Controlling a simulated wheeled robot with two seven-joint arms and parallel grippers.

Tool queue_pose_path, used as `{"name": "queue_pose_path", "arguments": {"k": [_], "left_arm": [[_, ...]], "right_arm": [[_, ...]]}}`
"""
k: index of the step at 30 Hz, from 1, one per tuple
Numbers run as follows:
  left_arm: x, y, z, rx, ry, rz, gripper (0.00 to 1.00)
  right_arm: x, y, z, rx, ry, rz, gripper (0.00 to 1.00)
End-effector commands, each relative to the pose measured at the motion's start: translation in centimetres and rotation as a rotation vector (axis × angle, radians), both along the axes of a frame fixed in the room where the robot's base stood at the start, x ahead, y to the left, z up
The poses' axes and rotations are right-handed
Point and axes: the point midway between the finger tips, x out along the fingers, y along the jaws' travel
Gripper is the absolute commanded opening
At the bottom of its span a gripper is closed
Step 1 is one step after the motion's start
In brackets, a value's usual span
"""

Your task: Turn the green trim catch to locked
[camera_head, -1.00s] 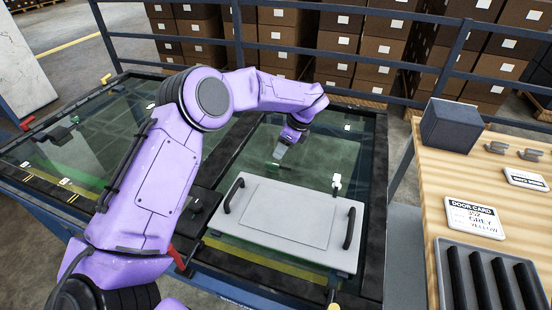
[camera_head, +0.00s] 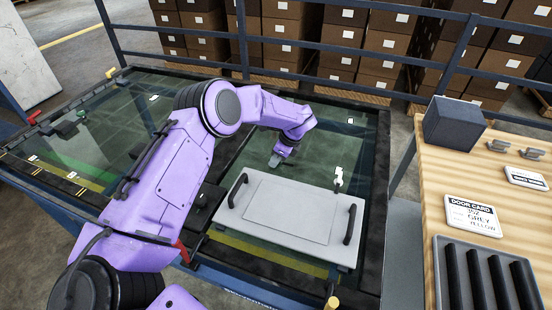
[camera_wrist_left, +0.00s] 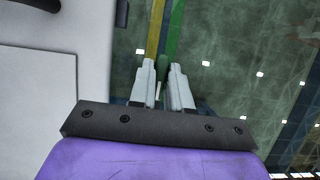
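The green trim catch (camera_wrist_left: 162,65) shows in the left wrist view as a small upright green piece between the fingertips; its lower part and its turn setting are hard to make out. In the head view my gripper hides it. My left gripper (camera_head: 278,161) is low over the glass, just behind the pale grey panel. In the left wrist view its two fingers (camera_wrist_left: 163,70) stand apart on either side of the catch, with a narrow gap; I cannot tell whether they touch it. My right gripper is not in view.
The grey panel (camera_head: 290,216) with two black handles lies in front of my left gripper. A white fitting (camera_head: 338,178) stands to its right. A wooden table (camera_head: 425,190) at the right holds a door card (camera_head: 473,216), a dark box (camera_head: 453,125) and a ribbed tray (camera_head: 441,280).

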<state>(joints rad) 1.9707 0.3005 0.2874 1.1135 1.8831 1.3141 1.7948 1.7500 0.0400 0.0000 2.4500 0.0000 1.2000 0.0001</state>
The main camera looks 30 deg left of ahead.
Motion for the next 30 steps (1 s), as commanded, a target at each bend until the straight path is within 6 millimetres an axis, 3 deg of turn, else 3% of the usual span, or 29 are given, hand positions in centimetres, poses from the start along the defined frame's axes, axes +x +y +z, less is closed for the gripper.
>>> {"name": "queue_pose_path", "arguments": {"k": [11, 30], "left_arm": [[0.0, 0.0, -0.2, -0.003, -0.003, -0.110, 0.00], [-0.1, 0.0, -0.1, -0.001, -0.005, -0.688, 0.00]], "right_arm": [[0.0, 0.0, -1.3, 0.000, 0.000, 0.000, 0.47], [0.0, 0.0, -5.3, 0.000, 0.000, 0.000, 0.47]]}}
